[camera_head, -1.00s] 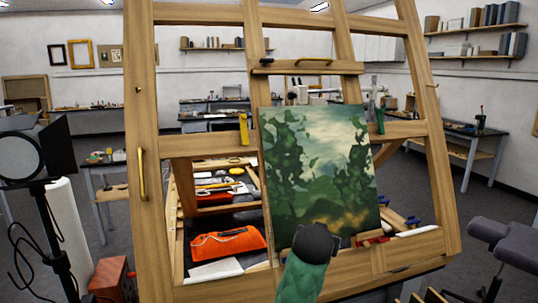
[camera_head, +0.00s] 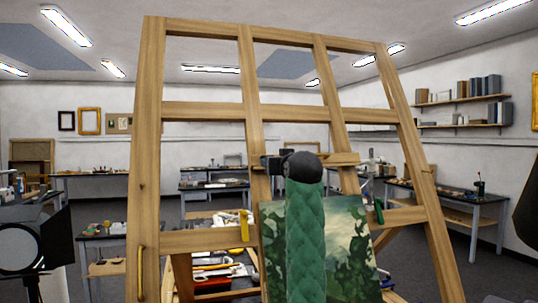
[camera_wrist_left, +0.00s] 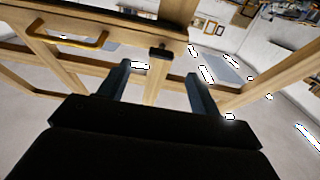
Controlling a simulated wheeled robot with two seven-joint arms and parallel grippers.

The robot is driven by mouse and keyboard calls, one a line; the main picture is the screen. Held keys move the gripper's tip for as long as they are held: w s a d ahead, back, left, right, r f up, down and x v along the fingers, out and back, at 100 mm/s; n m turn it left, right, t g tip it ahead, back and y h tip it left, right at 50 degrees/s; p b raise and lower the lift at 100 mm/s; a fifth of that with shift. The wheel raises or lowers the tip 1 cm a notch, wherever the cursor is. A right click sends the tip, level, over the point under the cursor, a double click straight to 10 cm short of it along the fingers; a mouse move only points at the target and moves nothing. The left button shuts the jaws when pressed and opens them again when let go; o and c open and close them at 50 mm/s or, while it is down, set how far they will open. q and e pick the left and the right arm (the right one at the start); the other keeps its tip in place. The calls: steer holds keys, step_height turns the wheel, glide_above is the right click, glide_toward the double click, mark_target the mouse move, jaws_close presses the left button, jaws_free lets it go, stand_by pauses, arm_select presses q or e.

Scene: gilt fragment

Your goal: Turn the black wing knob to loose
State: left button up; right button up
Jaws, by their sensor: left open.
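The black wing knob (camera_wrist_left: 160,52) sits on a wooden crossbar (camera_wrist_left: 105,24) of the easel, seen in the left wrist view. My left gripper (camera_wrist_left: 158,72) is open, its two dark fingers on either side of the knob in the picture. The knob looks just beyond the fingertips, and I see no contact. In the head view my left gripper (camera_head: 271,163) is at the crossbar's left end, and my green-sleeved arm and dark wrist hide much of that area. The knob is not clearly told apart there. My right gripper is not in view.
A brass handle (camera_wrist_left: 66,38) is on the same crossbar beside the knob. A green landscape painting (camera_head: 343,235) leans on the easel frame (camera_head: 150,150) behind my arm. A yellow clamp (camera_head: 244,225) is left of the painting. A black studio lamp (camera_head: 20,245) stands at the left.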

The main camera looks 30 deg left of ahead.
arm_select(q)
steer(key=p+x, duration=0.5)
steer(key=x, duration=0.3)
steer(key=shift+r, duration=0.4)
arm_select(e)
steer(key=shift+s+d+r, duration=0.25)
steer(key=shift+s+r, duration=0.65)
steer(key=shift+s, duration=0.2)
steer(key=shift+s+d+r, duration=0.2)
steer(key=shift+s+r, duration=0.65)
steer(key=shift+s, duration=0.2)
arm_select(q)
steer(key=shift+s+a, duration=0.1)
steer(key=shift+a, duration=0.05)
steer(key=c, duration=1)
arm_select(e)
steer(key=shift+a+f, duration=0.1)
